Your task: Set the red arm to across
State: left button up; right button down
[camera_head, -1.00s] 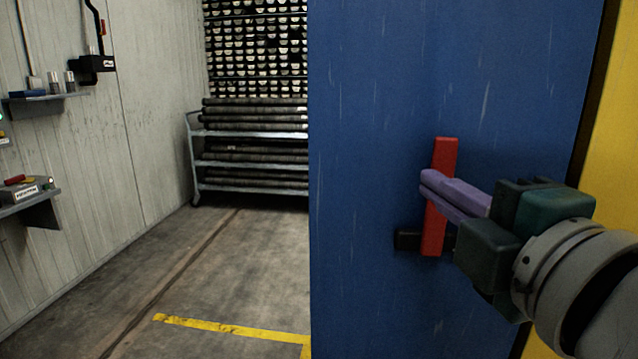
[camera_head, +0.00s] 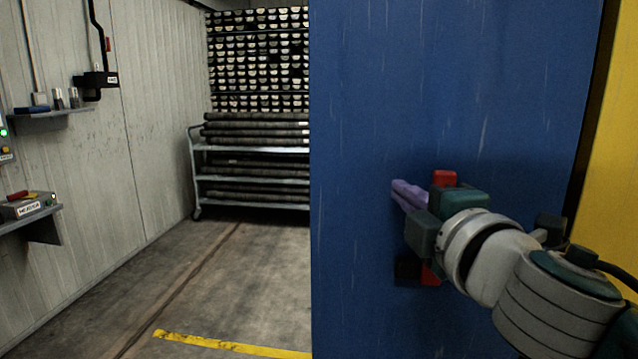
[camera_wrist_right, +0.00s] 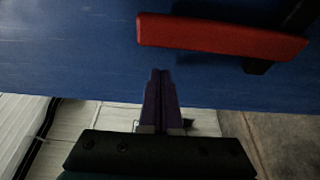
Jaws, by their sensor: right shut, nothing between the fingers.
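The red arm (camera_head: 445,178) is a red bar on the blue panel (camera_head: 400,90). It stands upright in the head view, with its middle hidden behind my right gripper (camera_head: 400,194). A black block (camera_head: 405,270) sits behind its lower end. In the right wrist view the red arm (camera_wrist_right: 220,36) lies across the upper right. My right gripper's purple fingers (camera_wrist_right: 161,80) are together and empty, pointing toward the panel and apart from the bar in that view. In the head view the fingertips lie left of the bar. My left gripper is not in view.
The blue panel's left edge borders an open floor with a yellow line (camera_head: 230,344). A rack of dark tubes (camera_head: 255,165) stands at the back. Shelves with small devices (camera_head: 28,206) are on the left wall. A yellow surface (camera_head: 610,170) is at the far right.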

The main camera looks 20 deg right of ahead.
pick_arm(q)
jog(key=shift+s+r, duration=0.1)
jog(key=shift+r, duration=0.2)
pick_arm(e)
jog(key=shift+s+d, duration=0.8)
jog(key=shift+d, duration=0.35)
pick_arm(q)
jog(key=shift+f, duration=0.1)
